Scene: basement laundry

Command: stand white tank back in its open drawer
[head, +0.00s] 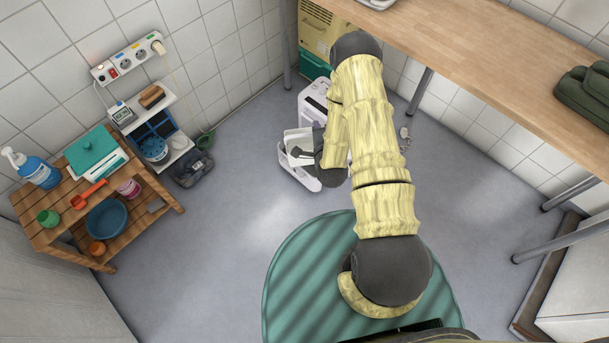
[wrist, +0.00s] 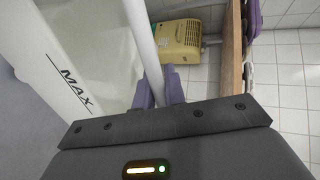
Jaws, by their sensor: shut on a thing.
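The white tank (head: 296,137) shows in the head view as an open-topped box just left of my gripper (head: 307,154). In the wrist view the tank (wrist: 100,50) fills the left side, with its MAX mark readable. The purple fingers of my gripper (wrist: 158,92) are shut on a pale bar of the tank, which looks like its handle. The open drawer (head: 297,174) is a white, rounded tray at the foot of the white appliance (head: 313,98). The tank is over or at the drawer; whether its bottom touches it is hidden.
A wooden bench (head: 480,60) runs along the back right, above a yellow heater-like unit (head: 318,32). A low wooden table (head: 70,215) stands at the left. Floor between is clear.

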